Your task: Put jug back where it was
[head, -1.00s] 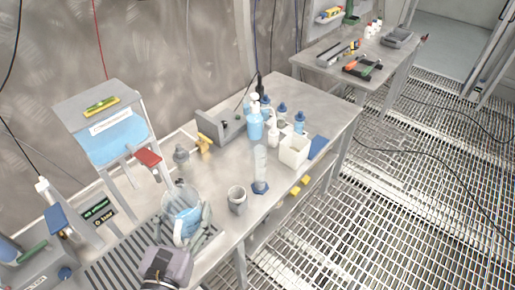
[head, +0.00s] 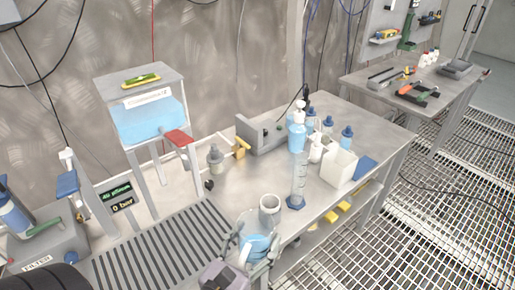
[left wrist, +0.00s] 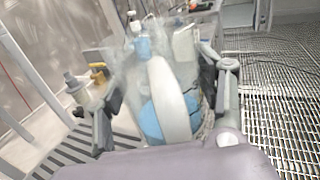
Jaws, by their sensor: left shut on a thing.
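The jug (head: 257,246) is clear with blue liquid inside and a pale handle. It is at the lower middle of the head view, near the front edge of the bench. My left gripper (head: 252,262) is shut on the jug. In the left wrist view the jug (left wrist: 167,100) fills the middle between the two fingers, blurred. The slatted drain grate (head: 165,245) lies to the left of the jug, bare in the head view. Whether the jug touches the bench cannot be told. My right gripper is not in view.
A tall measuring cylinder (head: 298,180), a white square container (head: 339,168) and blue-capped bottles (head: 347,136) stand to the right. A tank with blue liquid (head: 149,120) stands over the bench at the left, with a red-handled tap (head: 178,137).

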